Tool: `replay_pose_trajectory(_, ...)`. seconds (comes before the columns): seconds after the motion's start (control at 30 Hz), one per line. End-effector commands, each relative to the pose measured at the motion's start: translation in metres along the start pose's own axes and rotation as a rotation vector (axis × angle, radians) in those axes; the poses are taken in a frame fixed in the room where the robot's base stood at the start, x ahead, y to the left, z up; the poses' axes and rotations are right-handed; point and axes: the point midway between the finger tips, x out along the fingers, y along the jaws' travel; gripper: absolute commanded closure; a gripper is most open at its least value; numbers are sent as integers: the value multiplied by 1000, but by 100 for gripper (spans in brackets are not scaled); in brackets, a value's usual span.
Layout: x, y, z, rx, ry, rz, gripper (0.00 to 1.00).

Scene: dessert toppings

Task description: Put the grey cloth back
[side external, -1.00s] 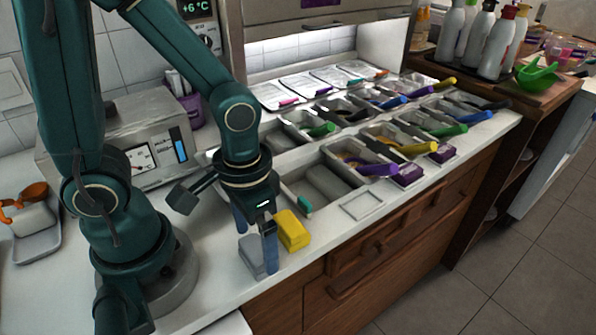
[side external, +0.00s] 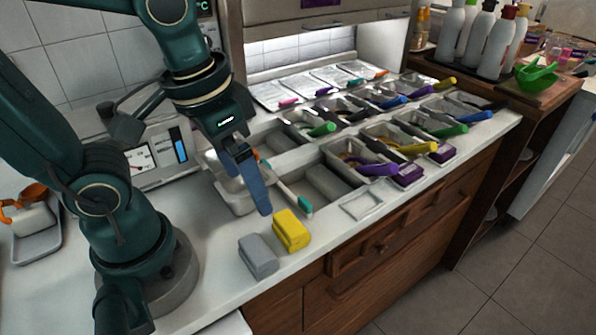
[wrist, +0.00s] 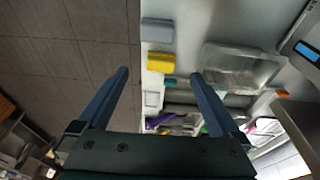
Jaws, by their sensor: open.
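The grey cloth (side external: 258,256) lies folded on the white counter near its front edge, just left of the folded yellow cloth (side external: 291,231). In the wrist view the grey cloth (wrist: 158,30) and the yellow cloth (wrist: 160,62) lie beyond my fingertips. My gripper (side external: 262,205) is raised above the counter, tilted, behind the two cloths. In the wrist view its two fingers (wrist: 160,74) are wide apart with nothing between them. The gripper touches neither cloth. One finger is mostly hidden in the side view.
A clear tub (side external: 236,197) stands behind the cloths, with a teal-ended brush (side external: 304,205) to its right. Topping bins with coloured handles (side external: 378,170) fill the counter to the right. The counter left of the grey cloth is bare.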

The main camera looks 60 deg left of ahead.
Motion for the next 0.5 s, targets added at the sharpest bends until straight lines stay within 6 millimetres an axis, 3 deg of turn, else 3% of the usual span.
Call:
replay_pose_trajectory(0.2,-10,-13,-4,2,219,-12,0)
replay_pose_trajectory(0.5,-13,-17,-5,8,279,-23,0)
